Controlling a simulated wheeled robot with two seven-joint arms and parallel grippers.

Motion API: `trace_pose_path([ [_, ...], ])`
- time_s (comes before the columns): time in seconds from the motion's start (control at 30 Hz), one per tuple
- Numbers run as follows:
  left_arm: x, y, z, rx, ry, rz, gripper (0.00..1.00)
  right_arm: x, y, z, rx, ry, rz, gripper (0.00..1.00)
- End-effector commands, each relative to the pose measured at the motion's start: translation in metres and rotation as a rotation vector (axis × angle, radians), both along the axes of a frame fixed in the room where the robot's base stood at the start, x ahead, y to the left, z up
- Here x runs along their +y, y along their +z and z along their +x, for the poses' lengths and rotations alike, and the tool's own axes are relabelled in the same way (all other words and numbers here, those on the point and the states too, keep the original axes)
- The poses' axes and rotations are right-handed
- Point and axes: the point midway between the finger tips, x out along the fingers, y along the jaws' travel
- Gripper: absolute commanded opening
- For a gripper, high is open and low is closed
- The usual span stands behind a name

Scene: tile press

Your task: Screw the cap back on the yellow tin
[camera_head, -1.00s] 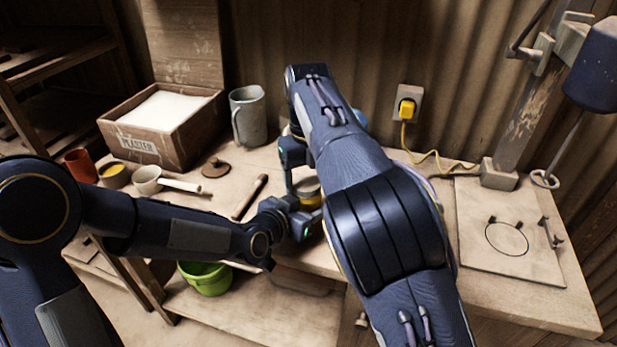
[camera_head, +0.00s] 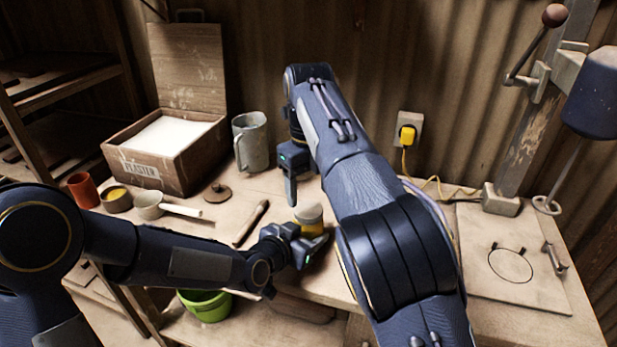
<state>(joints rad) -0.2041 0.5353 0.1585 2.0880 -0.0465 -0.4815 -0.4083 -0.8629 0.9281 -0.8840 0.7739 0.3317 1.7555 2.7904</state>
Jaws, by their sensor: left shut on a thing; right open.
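The yellow tin (camera_head: 312,229) stands near the front edge of the bench, partly hidden by my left gripper. A pale, rounded cap (camera_head: 310,212) sits on top of it and looks level; how tightly it is seated cannot be told. My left gripper (camera_head: 313,243) is shut on the tin's body from the left and front. My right gripper (camera_head: 291,190) is open and empty, pointing down, above and a little behind the cap and apart from it. My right arm hides part of the bench to the right of the tin.
A plaster box (camera_head: 150,172), a grey jug (camera_head: 251,142), a knobbed lid (camera_head: 217,193), a ladle (camera_head: 150,205) and a wooden-handled tool (camera_head: 251,224) stand or lie left of and behind the tin. A press (camera_head: 511,255) stands right. A green bucket (camera_head: 206,305) is below.

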Motion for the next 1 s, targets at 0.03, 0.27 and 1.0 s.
trace_pose_path([
  [0.03,0.000,0.000,0.000,0.001,0.001,0.000,0.00,0.000,0.001,0.000,-0.001,0.093,0.002,0.64],
  [0.27,0.000,0.000,0.000,0.000,0.001,0.000,0.00,0.001,0.008,0.002,-0.001,0.667,0.009,0.64],
  [1.0,0.000,0.000,0.000,0.000,0.001,0.000,0.00,0.002,0.030,0.004,0.001,2.551,0.026,0.64],
])
